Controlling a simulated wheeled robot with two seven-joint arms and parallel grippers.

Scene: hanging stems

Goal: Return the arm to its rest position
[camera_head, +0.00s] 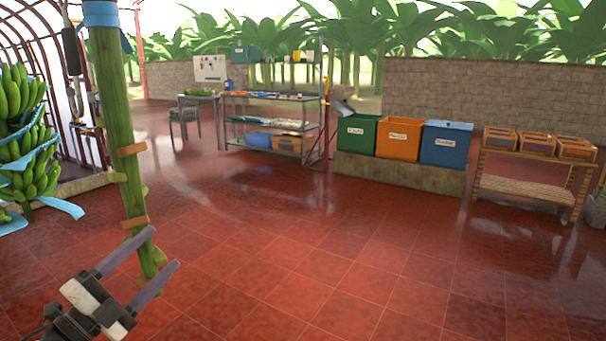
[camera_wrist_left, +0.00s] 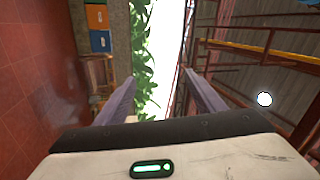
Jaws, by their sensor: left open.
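My left gripper (camera_head: 154,257) is at the lower left of the head view, its two grey fingers spread apart with nothing between them. In the left wrist view my left gripper (camera_wrist_left: 160,90) also shows open and empty. A green hanging stem (camera_head: 122,150) with brown bands hangs from the top of the head view. Its lower end is close to the fingers; I cannot tell whether they touch. A blue band wraps the stem near the top. My right gripper is not in view.
A banana bunch (camera_head: 22,140) with blue strips hangs at the far left. Green (camera_head: 358,133), orange (camera_head: 399,138) and blue (camera_head: 446,143) bins stand on a ledge at the back. A metal shelf (camera_head: 272,98) and a wooden rack (camera_head: 530,185) flank them. The red tiled floor (camera_head: 330,260) is clear.

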